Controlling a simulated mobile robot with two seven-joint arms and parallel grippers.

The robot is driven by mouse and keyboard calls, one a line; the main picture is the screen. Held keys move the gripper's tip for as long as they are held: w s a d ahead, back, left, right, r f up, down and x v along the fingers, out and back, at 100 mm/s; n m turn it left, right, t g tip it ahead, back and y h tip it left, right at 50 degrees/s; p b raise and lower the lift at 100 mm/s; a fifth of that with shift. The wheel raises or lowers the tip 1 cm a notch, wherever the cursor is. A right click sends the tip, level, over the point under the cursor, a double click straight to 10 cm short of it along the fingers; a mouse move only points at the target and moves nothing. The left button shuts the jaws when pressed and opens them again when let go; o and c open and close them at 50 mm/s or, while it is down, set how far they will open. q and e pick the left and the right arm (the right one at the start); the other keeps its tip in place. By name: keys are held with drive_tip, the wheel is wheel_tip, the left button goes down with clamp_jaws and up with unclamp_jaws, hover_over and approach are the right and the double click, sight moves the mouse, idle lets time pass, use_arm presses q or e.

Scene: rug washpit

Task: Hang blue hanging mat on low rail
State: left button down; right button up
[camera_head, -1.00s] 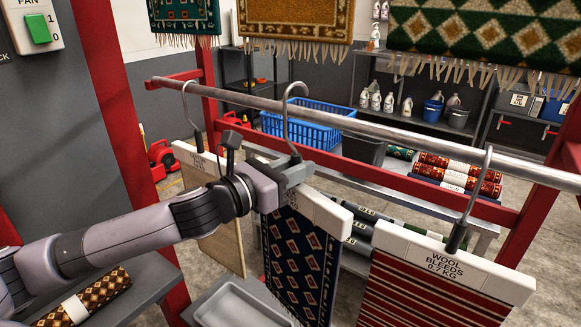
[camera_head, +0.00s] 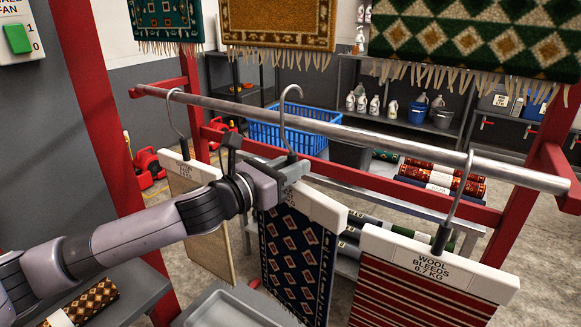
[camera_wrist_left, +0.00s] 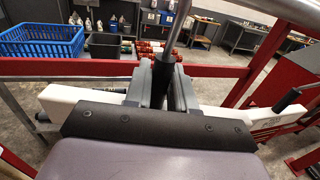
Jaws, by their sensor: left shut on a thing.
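The blue hanging mat (camera_head: 293,258) has a dark blue field with red and white diamonds, a white top bar (camera_head: 322,207) and a metal hook (camera_head: 285,122). My left gripper (camera_head: 292,165) is shut on the stem just above the bar, also seen in the left wrist view (camera_wrist_left: 163,78). The mat hangs upright from it. The low rail (camera_head: 370,134) is a grey bar just beyond the gripper. The hook's curve stands above the rail in the head view, its shank in front; I cannot tell whether its tip is past the rail. My right gripper is out of view.
A beige mat (camera_head: 207,240) hangs on the rail at left, and a red striped mat (camera_head: 420,290) marked "WOOL BLEEDS" hangs close at right. Red posts (camera_head: 510,225) carry the rail. A grey tray (camera_head: 230,308) lies below. A blue basket (camera_head: 300,132) stands behind.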

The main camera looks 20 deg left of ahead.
sight(292, 185)
use_arm(q)
drive_tip(key=shift+f+b, duration=1.4)
drive_tip(key=shift+f, duration=0.65)
